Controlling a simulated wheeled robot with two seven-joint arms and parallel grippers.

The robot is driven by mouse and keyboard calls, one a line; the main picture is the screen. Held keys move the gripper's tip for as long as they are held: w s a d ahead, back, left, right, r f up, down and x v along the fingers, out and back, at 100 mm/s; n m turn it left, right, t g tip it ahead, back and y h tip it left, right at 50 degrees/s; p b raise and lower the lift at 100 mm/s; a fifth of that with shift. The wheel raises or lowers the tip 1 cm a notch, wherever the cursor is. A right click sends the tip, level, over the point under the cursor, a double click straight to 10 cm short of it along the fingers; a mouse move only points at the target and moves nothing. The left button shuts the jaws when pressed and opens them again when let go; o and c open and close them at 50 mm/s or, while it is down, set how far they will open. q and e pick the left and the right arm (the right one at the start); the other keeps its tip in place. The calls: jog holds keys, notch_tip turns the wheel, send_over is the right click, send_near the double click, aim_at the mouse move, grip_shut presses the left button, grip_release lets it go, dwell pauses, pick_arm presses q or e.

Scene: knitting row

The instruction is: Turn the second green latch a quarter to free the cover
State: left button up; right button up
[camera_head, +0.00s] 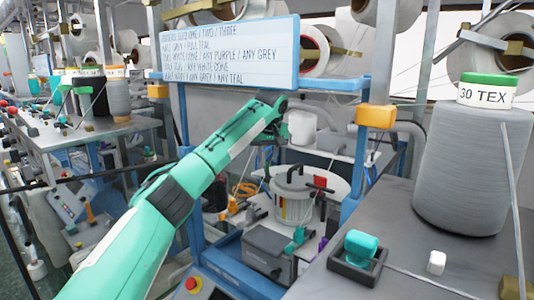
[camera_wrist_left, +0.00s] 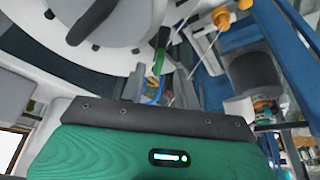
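My left arm reaches in from the lower left, and my left gripper (camera_head: 268,153) hangs dark and small behind the wrist. Its fingers are too small to read. A white drum with a pale round cover (camera_head: 293,181) stands just below and to the right of it. In the left wrist view the cover (camera_wrist_left: 115,30) fills the upper left, with a black handle (camera_wrist_left: 92,22) on it. One green latch (camera_wrist_left: 158,61) with a dark part shows at its rim, apart from the green gripper housing (camera_wrist_left: 150,150). I cannot tell which latch it is. My right gripper is not in view.
A large grey yarn cone (camera_head: 470,165) stands on the right bench. A blue frame post (camera_head: 358,165) rises right of the drum. A sign board (camera_head: 225,52) hangs above.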

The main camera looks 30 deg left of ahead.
aim_at(267, 164)
pick_arm(q)
jog(key=shift+w+p+x, duration=0.2)
jog(key=shift+p+x, duration=0.75)
jog(key=shift+x, duration=0.2)
jog(key=shift+w+a+f, duration=0.1)
jog(key=shift+a+f, duration=0.15)
jog(key=shift+f, duration=0.15)
jog(key=shift+d, duration=0.1)
jog(key=shift+c, duration=0.4)
grip_shut()
